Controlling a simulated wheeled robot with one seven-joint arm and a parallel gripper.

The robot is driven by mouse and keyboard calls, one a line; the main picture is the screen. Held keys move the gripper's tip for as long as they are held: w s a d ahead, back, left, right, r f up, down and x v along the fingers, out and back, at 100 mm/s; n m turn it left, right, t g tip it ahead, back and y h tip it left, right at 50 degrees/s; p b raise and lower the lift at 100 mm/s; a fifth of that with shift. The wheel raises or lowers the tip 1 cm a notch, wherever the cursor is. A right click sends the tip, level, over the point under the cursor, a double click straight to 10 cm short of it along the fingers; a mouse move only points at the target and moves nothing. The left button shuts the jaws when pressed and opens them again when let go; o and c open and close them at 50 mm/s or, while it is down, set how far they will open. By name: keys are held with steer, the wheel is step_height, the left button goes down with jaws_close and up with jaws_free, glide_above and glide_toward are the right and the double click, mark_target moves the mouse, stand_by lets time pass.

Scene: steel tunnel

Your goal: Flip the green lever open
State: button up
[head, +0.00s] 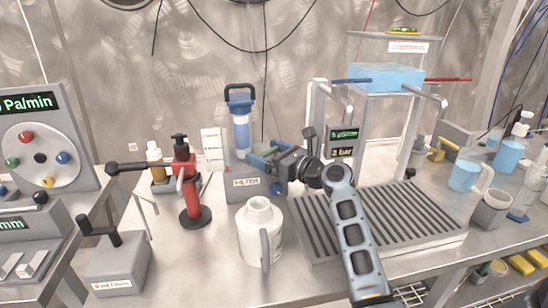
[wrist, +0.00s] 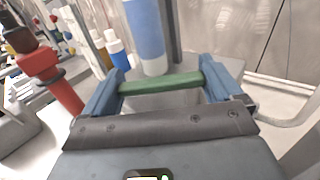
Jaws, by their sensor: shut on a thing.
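The green lever (wrist: 160,84) is a short green bar lying across the space between the two blue fingers of my gripper (wrist: 163,76) in the wrist view. Its ends meet the inner faces of the fingers, so my gripper is shut on it. In the head view my gripper (head: 266,160) reaches left over the grey box marked FILTER (head: 246,186), just in front of the blue filter cylinder (head: 241,134). Only a little of the green lever (head: 269,151) shows there. Its mount and hinge are hidden by my gripper.
A white jug (head: 257,238) stands in front of the box. A red pump stand (head: 193,201) with a black handle is to its left. A slatted grey tray (head: 425,222) lies under my arm, with a clear tank (head: 385,78) behind it. Bare bench lies around the jug.

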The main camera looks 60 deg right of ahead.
steer(key=n+y, duration=0.1)
steer(key=y, duration=0.1)
steer(key=shift+s+n+y+p, duration=0.3)
steer(key=shift+n+y+p, duration=0.1)
steer(key=shift+s+n+y, duration=0.1)
steer(key=shift+n+y, duration=0.3)
steer(key=shift+y, duration=0.2)
steer(key=o, duration=1.2)
steer(key=shift+c, duration=0.2)
steer(key=shift+s+p, duration=0.1)
steer(key=shift+p, duration=0.2)
